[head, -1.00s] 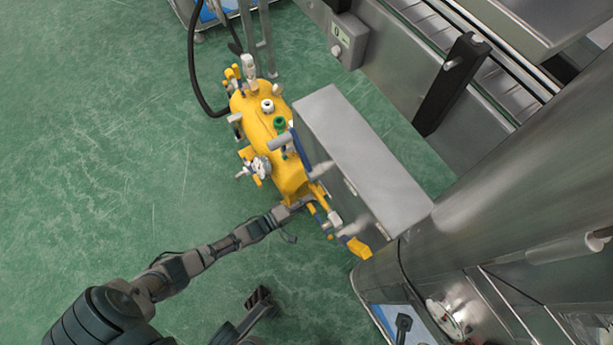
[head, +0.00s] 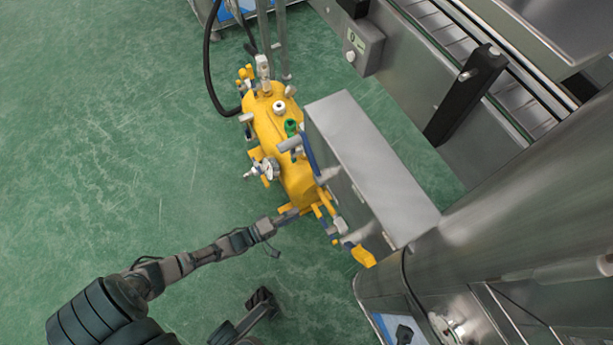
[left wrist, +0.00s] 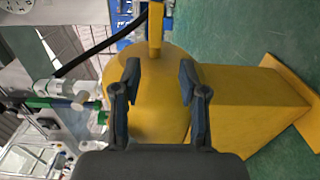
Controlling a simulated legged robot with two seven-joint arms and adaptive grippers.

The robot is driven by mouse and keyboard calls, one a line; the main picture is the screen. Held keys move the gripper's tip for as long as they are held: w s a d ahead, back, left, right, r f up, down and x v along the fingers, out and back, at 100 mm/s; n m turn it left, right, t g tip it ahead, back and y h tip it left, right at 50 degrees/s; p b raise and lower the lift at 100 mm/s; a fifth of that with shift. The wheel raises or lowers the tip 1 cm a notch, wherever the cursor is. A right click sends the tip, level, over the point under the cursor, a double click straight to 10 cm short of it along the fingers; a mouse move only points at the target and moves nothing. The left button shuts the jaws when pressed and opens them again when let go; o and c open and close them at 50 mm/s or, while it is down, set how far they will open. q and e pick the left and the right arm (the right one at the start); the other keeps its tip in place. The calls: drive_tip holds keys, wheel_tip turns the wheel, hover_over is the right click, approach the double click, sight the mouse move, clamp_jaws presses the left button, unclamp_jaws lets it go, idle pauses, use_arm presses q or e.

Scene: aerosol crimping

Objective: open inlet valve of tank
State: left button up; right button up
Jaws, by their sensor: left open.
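The yellow tank (head: 282,150) stands on the floor. A white handwheel (head: 268,169) is on its left side, a green fitting (head: 290,127) on top, and a blue lever (head: 310,153) on its right side. A yellow handle (head: 362,256) sticks out past the near end. I cannot tell which one is the inlet valve. My left gripper (head: 290,214) is open at the tank's near end. In the left wrist view its fingers (left wrist: 160,72) are apart and empty in front of the yellow body (left wrist: 160,110). A yellow bar (left wrist: 155,28) stands just beyond the fingertips.
A grey metal box (head: 370,165) stands close along the tank's right side. A black hose (head: 210,70) runs behind the tank. A conveyor and steel machine (head: 520,225) fill the right. The green floor (head: 120,130) on the left is clear.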

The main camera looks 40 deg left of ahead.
use_arm(q)
drive_tip(key=v, duration=0.4)
drive_tip(key=shift+s+a, duration=0.1)
idle(0.3)
